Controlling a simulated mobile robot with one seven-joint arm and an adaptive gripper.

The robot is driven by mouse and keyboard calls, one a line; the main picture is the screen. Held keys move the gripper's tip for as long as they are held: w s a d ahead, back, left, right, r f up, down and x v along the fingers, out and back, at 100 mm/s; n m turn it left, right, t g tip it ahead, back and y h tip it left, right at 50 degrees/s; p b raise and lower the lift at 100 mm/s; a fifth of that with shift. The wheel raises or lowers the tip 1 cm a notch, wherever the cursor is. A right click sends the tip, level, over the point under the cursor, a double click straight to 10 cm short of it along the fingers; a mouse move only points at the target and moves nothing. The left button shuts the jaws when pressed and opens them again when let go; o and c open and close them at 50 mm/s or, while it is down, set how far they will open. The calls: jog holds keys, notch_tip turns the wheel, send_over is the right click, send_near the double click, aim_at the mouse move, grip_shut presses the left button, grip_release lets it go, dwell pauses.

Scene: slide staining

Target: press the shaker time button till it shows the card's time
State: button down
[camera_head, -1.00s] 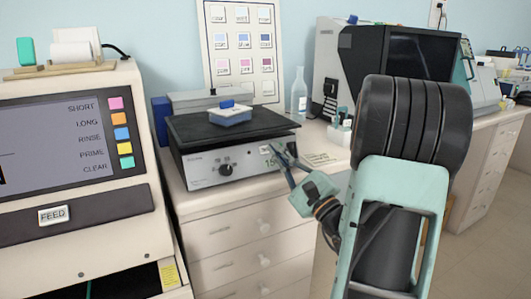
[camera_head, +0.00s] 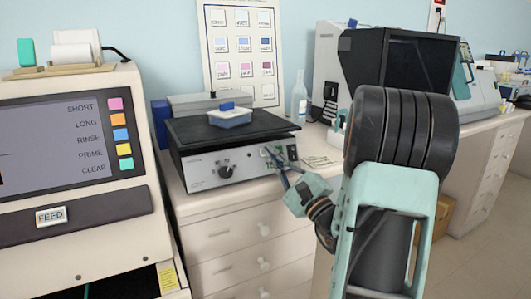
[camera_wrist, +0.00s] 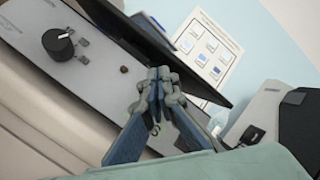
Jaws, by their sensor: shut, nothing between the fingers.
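The shaker (camera_head: 208,172) is a grey box with a black platform on top and a dark knob (camera_head: 226,171) on its front panel. It also shows tilted in the wrist view (camera_wrist: 110,100), with its knob (camera_wrist: 58,45) at upper left. My gripper (camera_head: 268,150) is shut and empty, its fingertips at the right part of the front panel. In the wrist view the closed fingertips (camera_wrist: 159,73) are over the panel. The time button is hidden or too small to tell, and I cannot tell whether the tips touch it. The display is mostly covered by my fingers. A card (camera_head: 322,161) lies right of the shaker.
A blue-and-white box (camera_head: 230,117) sits on the shaker platform. A clear bottle (camera_head: 299,97) stands behind right. A stainer with a screen (camera_head: 60,140) is at the left, and a dark-screened machine (camera_head: 400,60) at the back right. A colour chart (camera_head: 240,50) is on the wall.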

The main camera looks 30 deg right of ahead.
jog(key=shift+w+f, duration=0.1)
dwell(0.7)
jog(key=shift+w, duration=0.3)
jog(key=shift+w+f+b, duration=0.2)
jog(key=shift+w+b, duration=0.1)
jog(key=shift+b, duration=0.15)
dwell(0.5)
jog(key=shift+s, duration=0.1)
jog(key=shift+s+r, duration=0.3)
jog(key=shift+s, duration=0.3)
jog(key=shift+s, duration=0.15)
jog(key=shift+s+a+r+p, duration=0.15)
jog(key=shift+s+r, duration=0.15)
jog(key=shift+s, duration=0.45)
jog(key=shift+s+d+r+p, duration=0.1)
jog(key=shift+s+r, duration=0.25)
jog(key=shift+s, duration=0.35)
jog(key=shift+s+a+r+p, duration=0.15)
jog(key=shift+s+r, duration=0.15)
jog(key=shift+s, duration=0.45)
jog(key=shift+d, duration=0.1)
